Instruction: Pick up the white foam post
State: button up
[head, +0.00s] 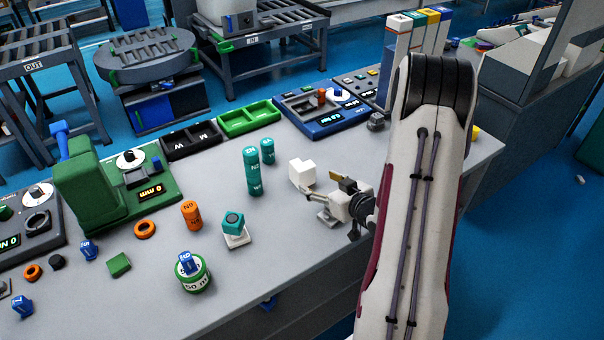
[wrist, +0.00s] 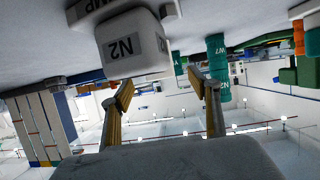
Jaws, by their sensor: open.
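The white foam post (head: 301,172) stands on the grey table, just left of my gripper, as a pale blocky shape. In the wrist view, a white block with an N2 label (wrist: 128,45) appears large at upper left, just beyond the left finger; it looks like the same post. My gripper (head: 327,190) is low over the table, with its fingers apart and pointing toward the post. In the wrist view, the open fingers (wrist: 162,92) have nothing held between them. I cannot tell whether a finger touches the post.
Teal cylinders (head: 252,172) stand left of the post. A teal piece on a white base (head: 235,228), an orange cylinder (head: 191,214) and a green-white roll (head: 194,274) are nearer the front left. A blue device (head: 325,110) and a green tray (head: 249,118) line the back.

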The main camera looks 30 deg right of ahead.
aim_at(308, 175)
jog(key=shift+x, duration=0.85)
jog(key=shift+w+f, duration=0.1)
jog(key=shift+w, duration=0.05)
jog(key=shift+x, duration=2.45)
jog(key=shift+d, duration=0.15)
jog(key=c, duration=0.9)
